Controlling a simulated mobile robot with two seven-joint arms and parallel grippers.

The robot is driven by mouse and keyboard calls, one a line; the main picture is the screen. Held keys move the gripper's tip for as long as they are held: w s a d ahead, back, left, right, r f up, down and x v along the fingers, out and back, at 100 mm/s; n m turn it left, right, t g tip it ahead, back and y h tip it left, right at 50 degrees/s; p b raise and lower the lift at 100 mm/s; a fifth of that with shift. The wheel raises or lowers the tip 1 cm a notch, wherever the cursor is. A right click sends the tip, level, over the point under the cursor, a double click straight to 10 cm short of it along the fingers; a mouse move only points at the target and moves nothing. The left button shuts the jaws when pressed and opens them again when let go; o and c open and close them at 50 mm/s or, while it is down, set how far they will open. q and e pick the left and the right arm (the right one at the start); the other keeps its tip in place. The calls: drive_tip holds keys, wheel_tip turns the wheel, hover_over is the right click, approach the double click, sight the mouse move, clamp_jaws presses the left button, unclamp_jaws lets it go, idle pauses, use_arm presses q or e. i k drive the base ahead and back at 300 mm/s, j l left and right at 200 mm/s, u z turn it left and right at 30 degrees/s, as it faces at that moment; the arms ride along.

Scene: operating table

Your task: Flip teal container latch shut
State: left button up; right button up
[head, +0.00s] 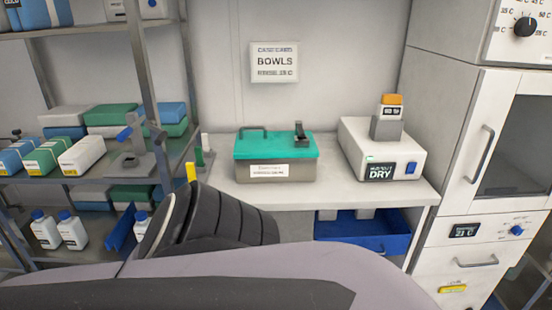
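The teal container (275,144) has a teal lid on a grey-brown body with a white label, and stands on the white counter. A dark loop handle (253,130) is on the left of its lid. A dark latch piece (300,134) sticks up at the right of the lid, looking raised. My own arm links fill the bottom foreground and reach up to the left of the container, apart from it in the picture. I make out no gripper fingers of either arm.
A white device (381,150) marked DRY stands right of the container. Shelves with boxes and bottles (46,231) are on the left. A blue bin (362,232) is under the counter (340,192). A white cabinet (492,150) closes off the right.

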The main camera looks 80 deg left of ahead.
sight(299, 130)
drive_tip(key=u, duration=2.55)
